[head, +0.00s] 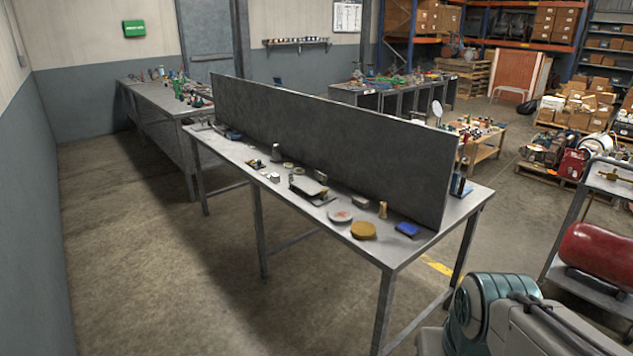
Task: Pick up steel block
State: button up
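A long grey metal bench (330,243) stands in the middle of the head view, with small items along its top in front of an upright dark panel. A small grey metallic block (360,201) lies near the panel, right of centre, and looks like the steel block. Other small grey pieces, one at the panel's foot (321,175) and one further left (273,177), are too small to tell apart surely. My gripper is not in view. Teal and grey parts at the lower right look like my own arm, apart from the bench.
The dark panel (330,145) walls off the bench's back. Around the block are a tan disc (363,230), a pale disc (340,216), a blue item (407,229) and a small brass-coloured piece (383,209). A cart with a red tank (602,252) stands right. The left floor is clear.

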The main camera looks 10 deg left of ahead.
aim_at(275, 178)
jog(key=u, duration=0.65)
jog(key=i, duration=0.55)
jog(key=u, duration=0.75)
jog(key=i, duration=0.65)
jog(key=z, duration=0.55)
jog(key=i, duration=0.7)
jog(key=z, duration=0.5)
jog(key=k, duration=0.45)
jog(key=u, duration=1.2)
jog(key=i, duration=1.15)
jog(key=z, duration=0.2)
